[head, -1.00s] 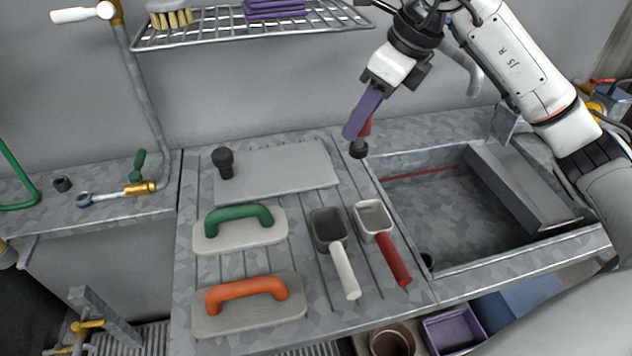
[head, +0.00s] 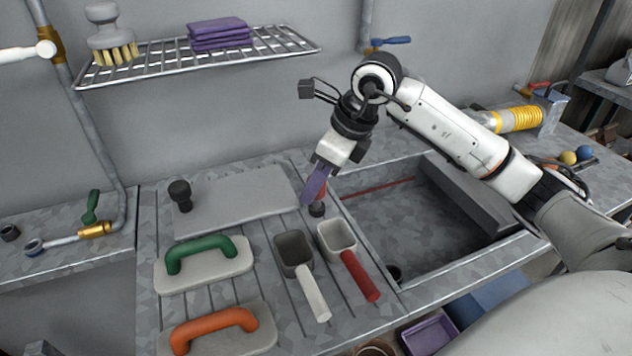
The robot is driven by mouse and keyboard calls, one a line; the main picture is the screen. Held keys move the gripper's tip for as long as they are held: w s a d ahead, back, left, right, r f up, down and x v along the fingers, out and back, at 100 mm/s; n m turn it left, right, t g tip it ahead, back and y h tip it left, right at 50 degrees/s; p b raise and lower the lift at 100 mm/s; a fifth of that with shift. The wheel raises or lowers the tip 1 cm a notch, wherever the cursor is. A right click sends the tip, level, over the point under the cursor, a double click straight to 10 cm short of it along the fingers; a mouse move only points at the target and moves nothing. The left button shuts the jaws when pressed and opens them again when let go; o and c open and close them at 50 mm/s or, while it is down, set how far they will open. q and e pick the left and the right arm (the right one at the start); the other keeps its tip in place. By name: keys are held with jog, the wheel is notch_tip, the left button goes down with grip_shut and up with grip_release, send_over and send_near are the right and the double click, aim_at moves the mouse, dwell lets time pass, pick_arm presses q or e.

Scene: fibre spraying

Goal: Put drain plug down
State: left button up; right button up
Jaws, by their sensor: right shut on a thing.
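I cannot tell whether the plug touches the surface. My left gripper is not in view.
A grey board (head: 240,200) with a black knob (head: 180,195) lies left of the plug. A green-handled float (head: 205,262), an orange-handled float (head: 218,335), a white-handled scoop (head: 300,270) and a red-handled scoop (head: 345,255) lie nearer. A wire shelf (head: 200,57) hangs above.

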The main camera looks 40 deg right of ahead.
jog(key=o, duration=1.1)
jog(key=shift+f, duration=0.1)
jog(key=v, duration=1.2)
jog(key=shift+w, duration=0.1)
